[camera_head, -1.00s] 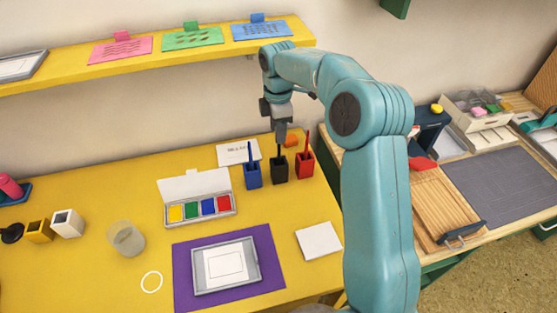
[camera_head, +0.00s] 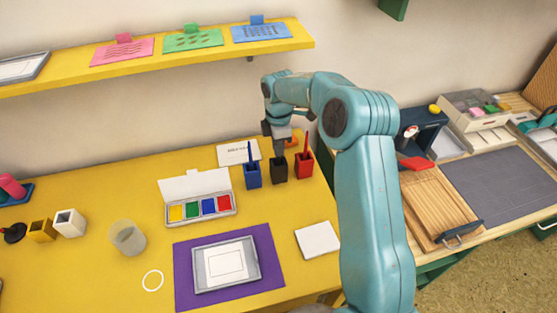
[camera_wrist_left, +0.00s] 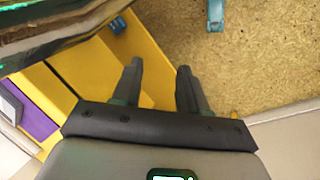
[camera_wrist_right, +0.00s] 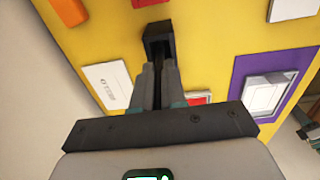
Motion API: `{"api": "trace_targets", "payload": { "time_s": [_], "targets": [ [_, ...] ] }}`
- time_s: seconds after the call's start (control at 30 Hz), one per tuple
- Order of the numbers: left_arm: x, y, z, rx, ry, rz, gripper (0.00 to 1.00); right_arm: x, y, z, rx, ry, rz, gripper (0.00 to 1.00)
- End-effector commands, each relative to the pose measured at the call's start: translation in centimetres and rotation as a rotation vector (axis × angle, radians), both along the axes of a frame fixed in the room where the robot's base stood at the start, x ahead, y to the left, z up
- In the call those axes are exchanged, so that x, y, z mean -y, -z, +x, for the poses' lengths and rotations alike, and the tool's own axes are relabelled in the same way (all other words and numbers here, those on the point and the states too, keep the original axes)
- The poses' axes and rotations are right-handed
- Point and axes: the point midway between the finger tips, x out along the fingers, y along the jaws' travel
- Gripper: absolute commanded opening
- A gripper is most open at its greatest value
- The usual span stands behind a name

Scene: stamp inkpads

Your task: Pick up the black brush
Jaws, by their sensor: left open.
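The black holder (camera_head: 279,172) stands on the yellow table between a blue holder and a red holder. The black brush cannot be made out in the head view; my right gripper (camera_head: 279,147) is pointing down right over the holder and covers that spot. In the right wrist view, my right gripper's fingers (camera_wrist_right: 157,68) are close together at the mouth of the black holder (camera_wrist_right: 158,30). A thin dark strip shows between them, but I cannot tell whether they grip the brush. My left gripper (camera_wrist_left: 158,70) shows only in its own wrist view, open and empty.
The blue holder (camera_head: 252,176) and red holder (camera_head: 304,166), each with a brush, stand close on either side. An open paint box (camera_head: 201,221), a purple mat (camera_head: 188,296) and a clear cup (camera_head: 127,238) are nearer. A yellow shelf (camera_head: 140,72) runs above.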

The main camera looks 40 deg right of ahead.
Motion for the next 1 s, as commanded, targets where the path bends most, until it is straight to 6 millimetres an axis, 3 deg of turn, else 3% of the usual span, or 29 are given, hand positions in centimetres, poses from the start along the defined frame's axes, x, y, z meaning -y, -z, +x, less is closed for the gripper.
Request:
{"api": "trace_targets", "payload": {
  "time_s": [0.37, 0.57, 0.77, 1.0],
  "targets": [
    [0.0, 0.0, 0.0, 0.0, 0.0, 0.0, 0.43, 0.0, -0.1, 0.0, 0.0, 0.0, 0.0, 0.0],
    [0.0, 0.1, 0.0, 0.0, 0.0, 0.0, 0.43, 0.0, -1.4, 0.1, 0.003, 0.0, -0.001, 0.0],
    [0.0, 0.1, 0.0, 0.0, 0.0, 0.0, 0.43, 0.0, -5.1, 0.1, 0.006, 0.0, -0.002, 0.0],
    [0.0, -0.4, 0.0, 0.0, 0.0, 0.0, 0.43, 0.0, -11.4, 0.1, 0.005, -0.001, -0.002, 0.0]
  ]
}}
